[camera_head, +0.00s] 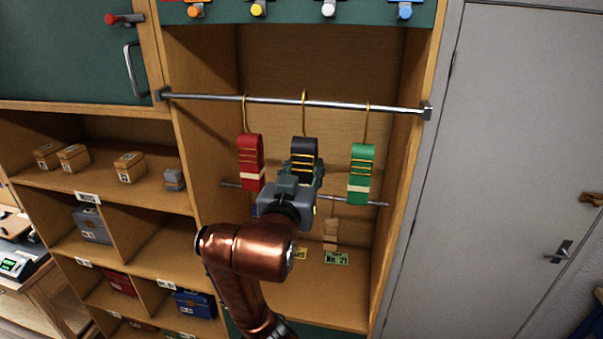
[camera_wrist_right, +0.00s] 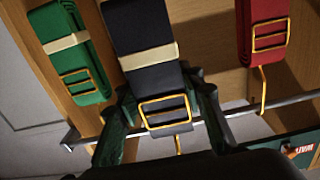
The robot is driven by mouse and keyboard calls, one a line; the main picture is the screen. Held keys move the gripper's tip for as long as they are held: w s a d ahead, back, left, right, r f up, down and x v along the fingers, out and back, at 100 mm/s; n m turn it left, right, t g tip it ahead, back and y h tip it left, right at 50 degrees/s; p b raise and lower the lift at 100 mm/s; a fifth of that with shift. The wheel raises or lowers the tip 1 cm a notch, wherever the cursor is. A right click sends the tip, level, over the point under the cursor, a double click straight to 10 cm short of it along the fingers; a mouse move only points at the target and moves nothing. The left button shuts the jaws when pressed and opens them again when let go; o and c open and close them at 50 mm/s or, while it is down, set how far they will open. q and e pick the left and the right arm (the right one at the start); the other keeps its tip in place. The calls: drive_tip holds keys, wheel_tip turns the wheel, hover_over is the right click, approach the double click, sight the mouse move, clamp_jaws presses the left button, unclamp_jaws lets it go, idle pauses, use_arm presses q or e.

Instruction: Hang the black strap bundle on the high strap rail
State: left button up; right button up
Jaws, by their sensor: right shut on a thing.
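The black strap bundle (camera_head: 304,146) is upright in the jaws of my right gripper (camera_head: 303,168), which is shut on it. Its brass hook reaches up to the high strap rail (camera_head: 335,104), and the hook's top shows slightly above the bar. I cannot tell whether the hook bears on the rail. In the right wrist view the black bundle (camera_wrist_right: 142,45) with its brass buckle lies between the two fingers (camera_wrist_right: 165,108). The lower end of the bundle is hidden behind my gripper in the head view. My left gripper is not in view.
A red bundle (camera_head: 250,162) hangs from the high rail to the left and a green bundle (camera_head: 361,172) to the right. A lower rail (camera_head: 375,204) runs behind, with a tan bundle (camera_head: 331,232) below. Cabinet side walls flank the bay.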

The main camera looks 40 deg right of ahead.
drive_tip(key=shift+s+d+r, duration=0.15)
drive_tip(key=shift+s+d, duration=0.1)
drive_tip(key=shift+s, duration=0.1)
drive_tip(key=shift+s+d+r, duration=0.15)
drive_tip(key=shift+s+d, duration=0.05)
drive_tip(key=shift+d, duration=0.05)
drive_tip(key=w, duration=0.1)
drive_tip(key=d, duration=0.1)
drive_tip(key=w, duration=0.1)
drive_tip(key=shift+w+d+f, duration=0.25)
drive_tip(key=shift+w, duration=0.1)
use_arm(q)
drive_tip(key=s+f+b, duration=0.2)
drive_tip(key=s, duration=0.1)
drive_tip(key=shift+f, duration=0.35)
use_arm(e)
drive_tip(key=w+d+f, duration=0.2)
drive_tip(key=d, duration=0.1)
drive_tip(key=shift+w+d+f, duration=0.15)
drive_tip(key=shift+f, duration=0.25)
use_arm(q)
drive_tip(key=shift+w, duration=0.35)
